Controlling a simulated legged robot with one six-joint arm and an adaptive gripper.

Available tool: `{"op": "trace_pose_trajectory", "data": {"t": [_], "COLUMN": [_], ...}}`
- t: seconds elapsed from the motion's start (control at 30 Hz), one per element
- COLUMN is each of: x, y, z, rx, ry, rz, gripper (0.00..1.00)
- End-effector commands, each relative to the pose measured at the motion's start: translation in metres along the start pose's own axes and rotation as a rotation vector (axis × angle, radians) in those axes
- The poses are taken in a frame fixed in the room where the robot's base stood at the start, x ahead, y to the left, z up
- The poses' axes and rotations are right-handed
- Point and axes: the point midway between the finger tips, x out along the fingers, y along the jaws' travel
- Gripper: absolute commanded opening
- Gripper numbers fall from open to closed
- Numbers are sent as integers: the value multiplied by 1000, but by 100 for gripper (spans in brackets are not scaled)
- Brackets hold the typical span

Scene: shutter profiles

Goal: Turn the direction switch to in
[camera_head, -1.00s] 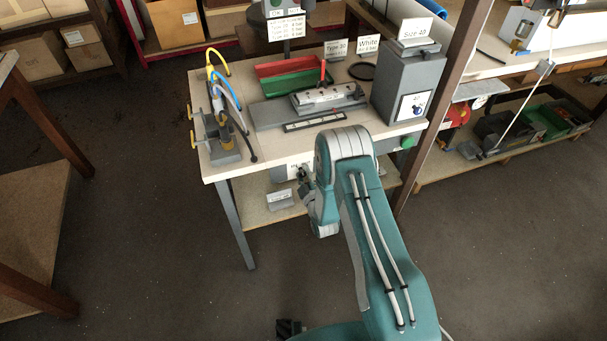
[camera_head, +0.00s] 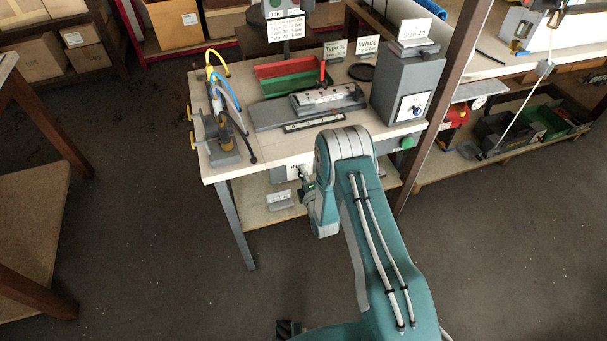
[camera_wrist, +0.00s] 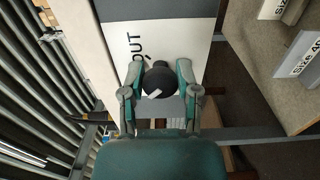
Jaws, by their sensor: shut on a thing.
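The direction switch (camera_wrist: 156,82) is a round black knob with a white pointer mark, set on a white plate (camera_wrist: 182,38) that reads "OUT". The pointer lies at a slant in the wrist view. My gripper (camera_wrist: 160,70) has one finger on each side of the knob and is shut on it. In the head view my gripper (camera_head: 305,184) is at the front of the workbench, below the tabletop. My own arm hides most of the switch there, and any "IN" label is hidden.
The workbench (camera_head: 222,172) carries a clamp fixture (camera_head: 222,135) at left, red and green trays (camera_head: 290,80), a metal profile jig (camera_head: 328,98) and a grey box (camera_head: 408,85). A green button (camera_head: 407,143) is on the front right. A post (camera_head: 440,110) stands at right.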

Motion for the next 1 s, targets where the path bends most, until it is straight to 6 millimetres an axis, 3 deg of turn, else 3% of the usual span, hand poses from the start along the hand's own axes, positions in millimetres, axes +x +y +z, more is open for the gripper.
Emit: {"op": "trace_pose_trajectory", "data": {"t": [0.43, 0.47, 0.5, 0.53, 1.0], "x": [-2, -2, -2, -2, -9], "y": [-4, -4, -4, -4, -2], "z": [-4, -4, -3, -3, -1], "rx": [-9, -9, -9, -9, -8], "ry": [9, 9, 8, 8, 2], "rz": [-11, -12, -12, -11, -6], "gripper": [0, 54, 72, 76, 76]}}
